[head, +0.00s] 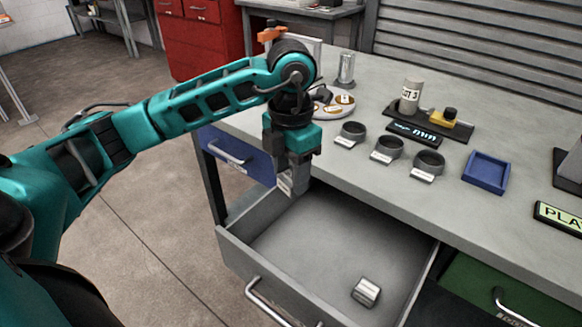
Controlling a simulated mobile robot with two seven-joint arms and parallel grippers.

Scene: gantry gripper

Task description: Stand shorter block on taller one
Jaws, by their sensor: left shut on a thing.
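My left gripper (294,177) points down over the back left part of the open grey drawer, near the table's front edge. It is shut on a grey metal block (291,188), which is mostly hidden between the fingers, so its full height cannot be told. Another small, shiny metal block (366,291) sits alone on the drawer floor, toward the front right, apart from the gripper. Which block is taller cannot be told. My right gripper is not in view.
The open drawer (262,279) has a mostly clear floor. On the grey table (390,185) stand several dark round cups (388,147), a blue tray (486,172), a dark tray with a white labelled cylinder (410,95), and a metal cylinder (346,68) farther back.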

